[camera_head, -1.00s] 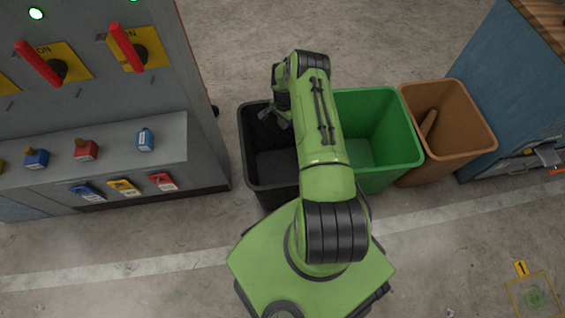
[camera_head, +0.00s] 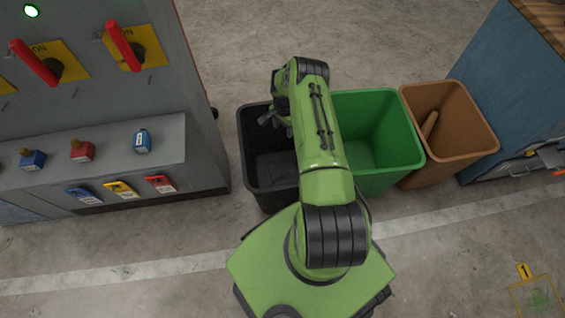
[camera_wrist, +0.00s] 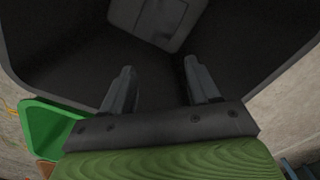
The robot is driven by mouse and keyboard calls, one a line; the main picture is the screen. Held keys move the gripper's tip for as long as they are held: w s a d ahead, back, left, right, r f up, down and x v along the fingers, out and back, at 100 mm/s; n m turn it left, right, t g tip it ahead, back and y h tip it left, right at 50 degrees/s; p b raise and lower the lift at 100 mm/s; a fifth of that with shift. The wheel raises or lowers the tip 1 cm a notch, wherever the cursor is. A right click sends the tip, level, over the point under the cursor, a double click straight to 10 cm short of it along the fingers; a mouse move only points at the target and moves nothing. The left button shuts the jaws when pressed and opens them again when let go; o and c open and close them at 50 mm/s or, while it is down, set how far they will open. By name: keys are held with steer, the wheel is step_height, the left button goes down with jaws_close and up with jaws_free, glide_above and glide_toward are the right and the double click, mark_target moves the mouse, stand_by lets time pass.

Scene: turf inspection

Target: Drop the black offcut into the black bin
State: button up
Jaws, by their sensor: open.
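The black bin (camera_head: 246,150) stands upright on the floor, the leftmost of a row of bins. My gripper (camera_head: 272,120) is over its mouth in the head view. In the wrist view my gripper (camera_wrist: 158,72) has its two fingers apart with nothing between them, and the dark inner walls of the bin (camera_wrist: 60,50) surround them. A dark grey, flat-looking shape (camera_wrist: 160,18) lies low in the bin, beyond the fingertips; it looks like the black offcut, but dark on dark makes it hard to tell from the bin's floor. My arm hides the bin's right side.
A green bin (camera_head: 400,150) stands directly right of the black one, and a brown bin (camera_head: 450,125) holding a brown piece (camera_head: 430,124) is further right. A grey switch cabinet (camera_head: 180,90) is close on the left. A blue cabinet (camera_head: 510,90) stands at the right.

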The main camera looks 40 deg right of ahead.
steer(key=o, duration=0.7)
step_height(320, 180, up, 6)
steer(key=p, duration=0.3)
steer(key=shift+f+p, duration=0.25)
steer(key=shift+p, duration=0.1)
steer(key=shift+r, duration=0.1)
step_height(320, 180, up, 16)
steer(key=p, duration=0.4)
steer(key=shift+f, duration=0.2)
